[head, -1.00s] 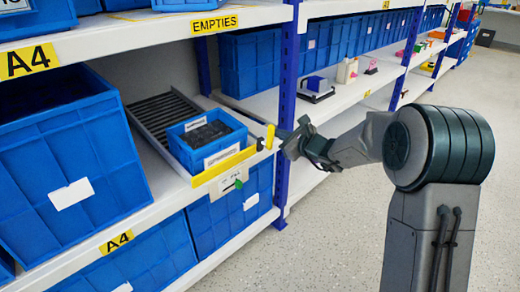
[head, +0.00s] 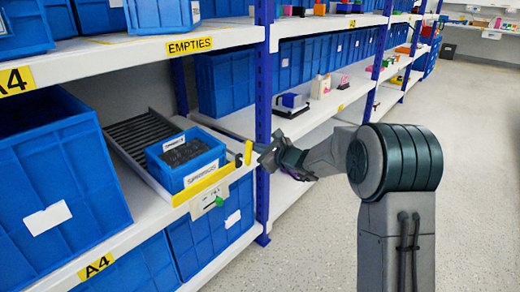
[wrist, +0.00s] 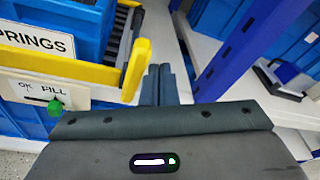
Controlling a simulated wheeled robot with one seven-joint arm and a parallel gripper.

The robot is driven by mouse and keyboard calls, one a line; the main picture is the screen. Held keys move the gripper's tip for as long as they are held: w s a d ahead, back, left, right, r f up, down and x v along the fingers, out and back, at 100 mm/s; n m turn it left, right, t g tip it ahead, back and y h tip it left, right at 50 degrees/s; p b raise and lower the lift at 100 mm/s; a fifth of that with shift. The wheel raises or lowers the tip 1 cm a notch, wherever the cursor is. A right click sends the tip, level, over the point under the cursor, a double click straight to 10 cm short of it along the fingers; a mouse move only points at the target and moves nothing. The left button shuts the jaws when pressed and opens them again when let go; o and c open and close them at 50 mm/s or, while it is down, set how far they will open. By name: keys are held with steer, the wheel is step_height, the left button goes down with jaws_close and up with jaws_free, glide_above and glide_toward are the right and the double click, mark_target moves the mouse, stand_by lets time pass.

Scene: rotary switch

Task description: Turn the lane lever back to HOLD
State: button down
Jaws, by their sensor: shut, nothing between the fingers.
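A yellow upright lever (head: 247,152) stands at the right front end of the lane; it also shows in the wrist view (wrist: 136,69). Below the lane's yellow front lip, a white plate (wrist: 20,89) bears the word FILL, with another marking to its left that I cannot read surely. A green pointer (wrist: 55,105) sits under FILL and also shows in the head view (head: 219,201). My gripper (wrist: 162,72) is shut and empty, just right of the yellow lever. In the head view my gripper (head: 262,150) is beside that lever; I cannot tell whether they touch.
A blue bin (head: 188,160) labelled SPRINGS sits in the lane, left of the lever. A blue shelf post (head: 263,100) stands close to my gripper. Large blue bins (head: 60,180) fill the left shelf. The floor (head: 470,180) on the right is clear.

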steer(key=s+d+f+p, duration=0.1)
steer(key=s+d+p, duration=0.1)
steer(key=s+d, duration=0.4)
steer(key=shift+d, duration=1.15)
steer(key=shift+f, duration=0.1)
steer(key=s+a+r+n+g+h+p, duration=0.2)
steer(key=s+r+n+g+p, duration=0.6)
steer(key=s+r+n+p, duration=0.9)
steer(key=s+d+r+n+h+p, duration=0.2)
steer(key=s+d+r+h+p, duration=0.2)
steer(key=s+d+r+p, duration=0.3)
steer(key=s+d+r+n+h+p, duration=0.2)
steer(key=s+d+r+h+p, duration=0.3)
steer(key=s+r+p, duration=0.5)
step_height(320, 180, up, 4)
steer(key=d+p, duration=0.2)
steer(key=p, duration=0.1)
steer(key=shift+s+d+n+h, duration=0.3)
steer(key=shift+s, duration=0.05)
